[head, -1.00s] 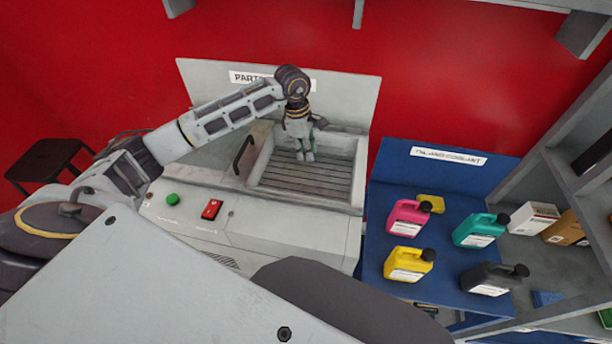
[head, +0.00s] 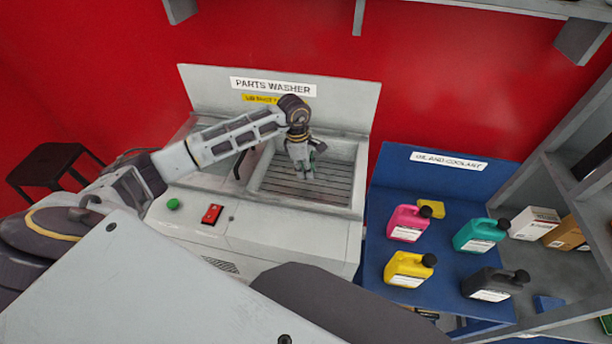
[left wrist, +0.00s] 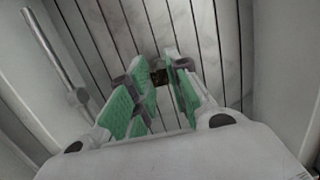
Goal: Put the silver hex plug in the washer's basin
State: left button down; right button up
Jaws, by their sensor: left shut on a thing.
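My left gripper (head: 304,174) is over the slatted basin (head: 335,188) of the parts washer, fingers pointing down. In the left wrist view its green-padded fingers (left wrist: 160,76) are closed around a small dark piece, taken as the hex plug (left wrist: 159,77). The plug is mostly hidden by the fingertips and looks dark, not bright silver. The slats of the basin floor (left wrist: 110,30) lie behind it. I cannot tell how far above the slats it is. My right gripper is not in view.
The washer's front panel has a red switch (head: 212,214) and a green button (head: 173,204). A metal tube (left wrist: 52,50) stands left of the fingers in the wrist view. A blue bench (head: 385,180) with several jugs stands to the right. A dark stool (head: 50,165) is at left.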

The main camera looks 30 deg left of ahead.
pick_arm(q)
jog(key=shift+f, duration=1.6)
